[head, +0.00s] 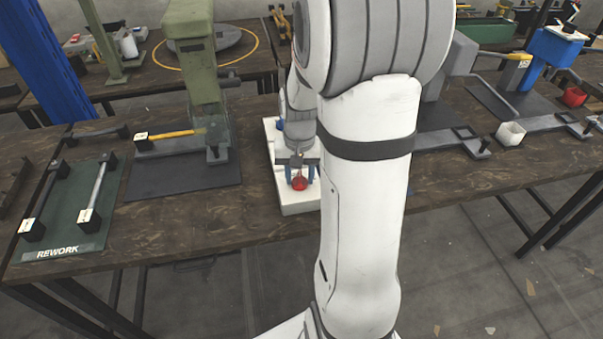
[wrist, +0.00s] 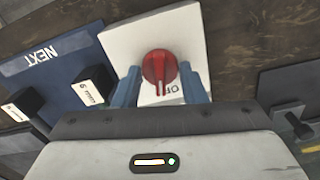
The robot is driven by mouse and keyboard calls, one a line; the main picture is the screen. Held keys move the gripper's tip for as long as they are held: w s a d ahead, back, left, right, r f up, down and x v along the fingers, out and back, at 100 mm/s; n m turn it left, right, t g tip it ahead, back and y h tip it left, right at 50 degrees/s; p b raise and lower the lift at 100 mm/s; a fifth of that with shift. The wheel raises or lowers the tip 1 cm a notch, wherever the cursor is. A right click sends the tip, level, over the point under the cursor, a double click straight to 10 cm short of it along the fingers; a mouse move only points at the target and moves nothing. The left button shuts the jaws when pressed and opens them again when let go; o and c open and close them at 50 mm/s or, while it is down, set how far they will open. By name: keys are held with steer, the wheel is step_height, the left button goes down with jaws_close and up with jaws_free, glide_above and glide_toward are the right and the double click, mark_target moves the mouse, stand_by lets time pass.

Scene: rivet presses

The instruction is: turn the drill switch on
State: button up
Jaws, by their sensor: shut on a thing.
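The drill switch is a red rotary knob (head: 299,184) on a white box (head: 300,206) at the table's front edge. In the wrist view the red knob (wrist: 160,66) sits on the white panel (wrist: 190,30), its pointer toward my gripper beside a partly hidden label. My gripper (head: 299,175) reaches down over the box with its blue fingers on either side of the knob. In the wrist view the fingers of my gripper (wrist: 160,84) flank the knob, shut on it. Part of the panel is hidden behind the fingers.
A green rivet press (head: 200,75) stands left of the box, with a green REWORK mat (head: 65,225) holding parts farther left. Bare table shows left of the box.

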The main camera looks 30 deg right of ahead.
mark_target(300, 177)
steer(key=m, duration=1.1)
steer(key=shift+m, duration=0.5)
steer(key=o, duration=1)
steer(key=shift+r, duration=0.1)
step_height(300, 177, up, 8)
steer(key=shift+f, duration=0.2)
stand_by(0.3)
